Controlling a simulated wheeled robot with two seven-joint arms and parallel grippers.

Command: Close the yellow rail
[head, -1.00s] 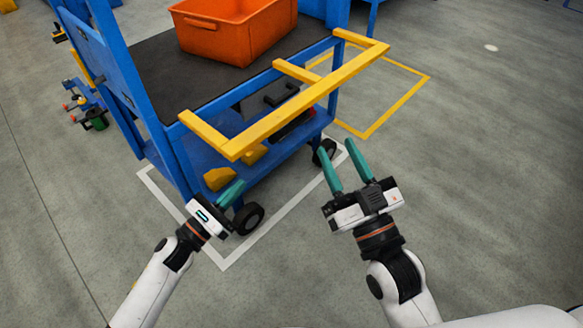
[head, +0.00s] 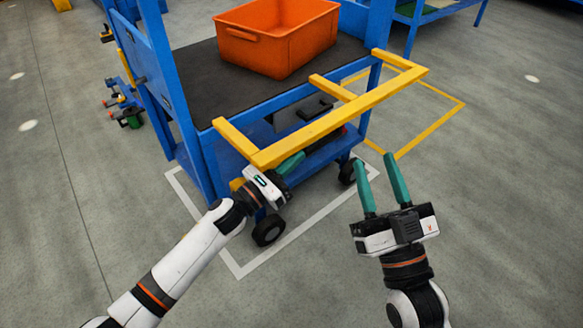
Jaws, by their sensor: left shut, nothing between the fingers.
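The yellow rail (head: 330,122) sticks out from the near side of the blue cart (head: 190,140), held out level by yellow side arms. My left gripper (head: 292,164) is shut and empty. In the picture its green fingertips sit just below the rail's front bar, left of its middle; I cannot tell whether they touch it. My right gripper (head: 382,182) is open and empty, with two green fingers pointing up and away, in front of and right of the rail, apart from it.
An orange bin (head: 280,45) stands on the cart's dark top. The cart has black wheels (head: 268,230) and stands inside a white floor outline (head: 310,222). A yellow floor outline (head: 430,130) lies to the right. The grey floor in front is clear.

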